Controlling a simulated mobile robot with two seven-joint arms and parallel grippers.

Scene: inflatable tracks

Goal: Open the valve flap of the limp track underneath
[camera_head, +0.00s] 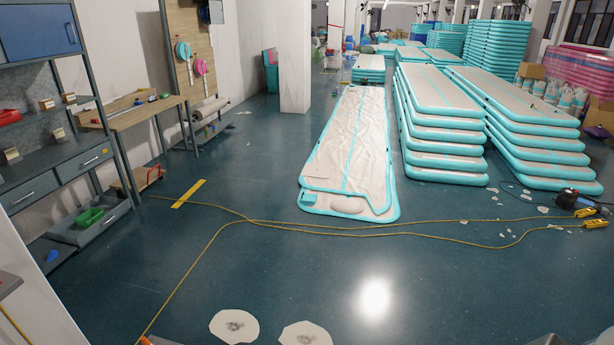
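A limp, wrinkled track (340,165) lies flat on the floor in the middle of the head view. It is off-white with teal edges and a teal centre line. Its near end looks uneven, with a second edge showing below the upper sheet. A small teal patch (309,198) shows at its near left corner; I cannot tell whether this is the valve flap. No open flap is clear at this distance. Neither gripper can be made out.
Stacks of inflated teal tracks (437,120) stand right of the limp track. A yellow cable (300,226) crosses the floor before it. A blower (568,199) sits at right. Shelves (60,130) and a workbench (130,112) line the left. White scraps (234,326) lie in front; the floor between is mostly clear.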

